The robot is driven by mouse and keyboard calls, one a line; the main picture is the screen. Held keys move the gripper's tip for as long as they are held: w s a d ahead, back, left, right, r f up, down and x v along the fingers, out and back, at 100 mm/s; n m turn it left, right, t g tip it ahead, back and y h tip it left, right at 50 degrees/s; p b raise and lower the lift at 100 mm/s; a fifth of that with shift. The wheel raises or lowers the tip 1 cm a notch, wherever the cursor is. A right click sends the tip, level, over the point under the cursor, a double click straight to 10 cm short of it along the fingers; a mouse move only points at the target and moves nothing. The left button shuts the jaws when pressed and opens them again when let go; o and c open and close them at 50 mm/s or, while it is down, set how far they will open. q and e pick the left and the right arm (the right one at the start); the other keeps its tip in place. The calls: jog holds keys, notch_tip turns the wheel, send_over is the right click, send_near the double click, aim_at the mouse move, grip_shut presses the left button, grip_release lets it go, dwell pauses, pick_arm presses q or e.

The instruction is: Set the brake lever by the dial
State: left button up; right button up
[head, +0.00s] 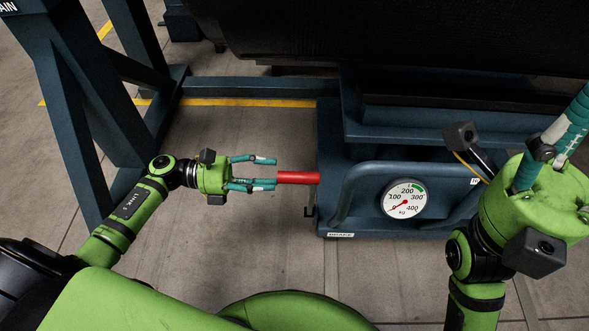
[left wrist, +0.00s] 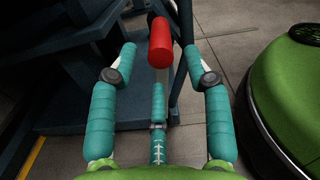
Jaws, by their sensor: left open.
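The brake lever shows as a red cylindrical handle (head: 298,178) at the left side of the dark blue press frame. My left gripper (head: 268,173) is open, its fingertips at the handle's free end. In the left wrist view the red handle (left wrist: 160,42) stands beyond the fingertips, between the two outer fingers and above the middle one; no finger visibly closes on it. The round white dial (head: 405,199) reads in kg, with a green band between 200 and 300; its red needle appears to point lower left, near the low end. My right gripper (head: 552,143) is partly cut off at the right edge.
A curved blue guard rail (head: 350,190) runs beside the dial. A "BRAKE" label (head: 341,235) is on the frame's lower edge. A dark belt roll (head: 400,35) hangs above. Blue posts (head: 75,110) stand at left. The floor between them is clear.

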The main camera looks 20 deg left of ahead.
aim_at(291, 179)
pick_arm(q)
jog(key=b+x, duration=0.1)
jog(key=x, duration=0.4)
jog(key=shift+d, duration=0.35)
grip_shut()
